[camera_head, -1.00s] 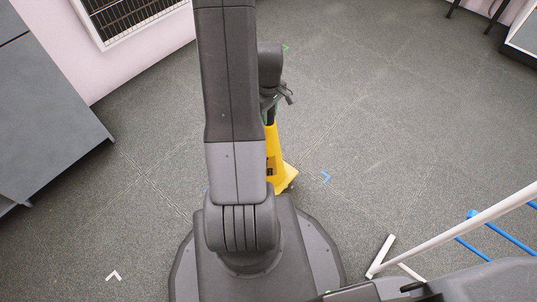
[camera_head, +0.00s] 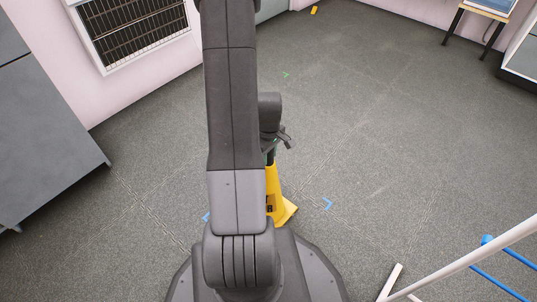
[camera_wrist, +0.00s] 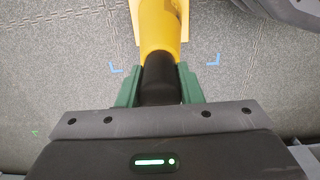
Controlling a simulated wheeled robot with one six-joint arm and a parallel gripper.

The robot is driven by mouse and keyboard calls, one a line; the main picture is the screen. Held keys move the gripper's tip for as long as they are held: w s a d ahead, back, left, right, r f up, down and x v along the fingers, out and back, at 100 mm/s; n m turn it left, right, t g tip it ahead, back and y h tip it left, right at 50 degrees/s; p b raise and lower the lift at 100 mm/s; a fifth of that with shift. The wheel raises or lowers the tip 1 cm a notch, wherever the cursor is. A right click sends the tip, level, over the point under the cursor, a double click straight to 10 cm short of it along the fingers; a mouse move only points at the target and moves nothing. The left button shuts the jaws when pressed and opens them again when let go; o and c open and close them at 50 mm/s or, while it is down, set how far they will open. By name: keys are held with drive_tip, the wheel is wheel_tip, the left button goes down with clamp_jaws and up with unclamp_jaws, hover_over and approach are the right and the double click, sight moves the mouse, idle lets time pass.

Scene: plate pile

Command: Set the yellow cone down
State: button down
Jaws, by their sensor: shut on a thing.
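The yellow cone (camera_head: 277,199) is just right of my arm in the head view, its left side hidden behind the arm. It looks upright, with a square base and dark marking. I cannot tell whether its base touches the floor. My gripper (camera_wrist: 160,88) is shut on the cone's black top, with a green finger on each side in the wrist view. The yellow body of the cone (camera_wrist: 160,28) extends beyond the fingers there. Blue corner marks on the floor show on both sides of the cone, one at the right (camera_head: 327,203).
Grey floor (camera_head: 400,130) is open to the right. A grey cabinet (camera_head: 45,130) stands at the left. A white pole frame with blue bars (camera_head: 470,255) is at the lower right. A small table (camera_head: 485,15) stands at the upper right.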

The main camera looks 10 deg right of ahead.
drive_tip(key=c, duration=1)
unclamp_jaws()
wheel_tip(320, 180, up, 12)
drive_tip(key=p, duration=0.5)
drive_tip(key=shift+r, duration=0.1)
wheel_tip(320, 180, down, 13)
drive_tip(key=b, duration=0.5)
drive_tip(key=shift+r, duration=0.15)
drive_tip(key=shift+r+p, duration=0.9)
drive_tip(key=shift+r, duration=1.1)
